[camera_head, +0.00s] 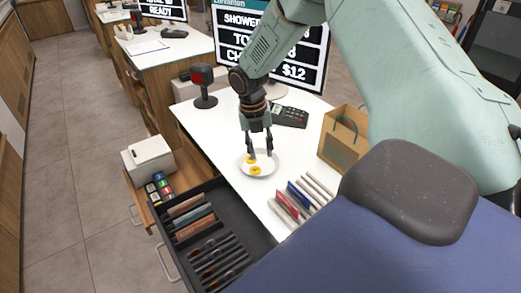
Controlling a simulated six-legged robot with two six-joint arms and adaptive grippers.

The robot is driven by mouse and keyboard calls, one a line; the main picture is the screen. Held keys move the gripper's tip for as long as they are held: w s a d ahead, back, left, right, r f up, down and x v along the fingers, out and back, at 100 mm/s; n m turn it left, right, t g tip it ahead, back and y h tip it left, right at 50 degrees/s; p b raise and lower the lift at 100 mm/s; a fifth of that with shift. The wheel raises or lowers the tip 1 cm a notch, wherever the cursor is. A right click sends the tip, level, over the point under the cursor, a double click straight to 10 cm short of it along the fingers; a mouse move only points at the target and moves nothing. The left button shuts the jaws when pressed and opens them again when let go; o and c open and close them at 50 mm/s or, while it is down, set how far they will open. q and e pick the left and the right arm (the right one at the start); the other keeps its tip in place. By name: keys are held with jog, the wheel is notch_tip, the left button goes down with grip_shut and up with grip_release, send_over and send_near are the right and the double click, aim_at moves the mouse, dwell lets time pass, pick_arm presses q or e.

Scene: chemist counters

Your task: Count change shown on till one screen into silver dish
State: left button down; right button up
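The till screen (318,45) stands at the back of the counter. My arm covers part of it; "SHOWER", the starts of two lines and "$12" can be read. The round, pale silver dish (273,169) lies on the white counter with yellow coins (254,170) in it. My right gripper (260,156) points down over the dish, its two fingers apart, and I see nothing between them. The open till drawer (207,238) holds banknotes (187,206) in its upper slots and coins (210,256) in its lower slots. My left gripper is not in view.
A card terminal (290,117) and a scanner on a stand (203,85) are behind the dish. A paper bag (343,138) stands to the right.

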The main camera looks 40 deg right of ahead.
notch_tip(320, 180, up, 17)
jog(key=a+p, duration=0.1)
jog(key=p, duration=0.4)
jog(key=shift+w, duration=0.45)
jog(key=shift+a, duration=0.1)
dwell(0.6)
